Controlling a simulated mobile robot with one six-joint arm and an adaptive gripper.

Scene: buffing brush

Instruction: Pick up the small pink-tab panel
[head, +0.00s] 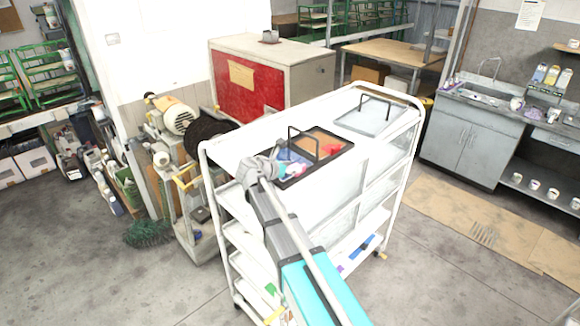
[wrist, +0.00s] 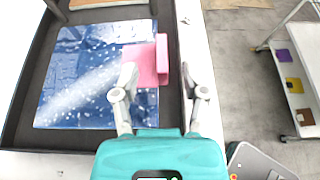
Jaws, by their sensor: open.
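The small pink-tab panel (wrist: 162,60) is in the wrist view, a flat pink piece with a raised pink tab at its right edge. It lies over the right side of a blue, white-speckled panel (wrist: 80,85), inside a black tray (wrist: 20,110) on top of the white cart. My gripper (wrist: 157,77) is open above it. Its left finger overlaps the flat pink part in the picture, and its right finger is right of the tab, over the tray's rim.
The black tray has an upright black handle (head: 303,133). An orange panel (head: 320,141) with a red piece (head: 332,149) lies in its far half. A grey lid with a handle (head: 370,119) sits farther along the white cart (head: 235,146). A sink cabinet (head: 470,140) stands right.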

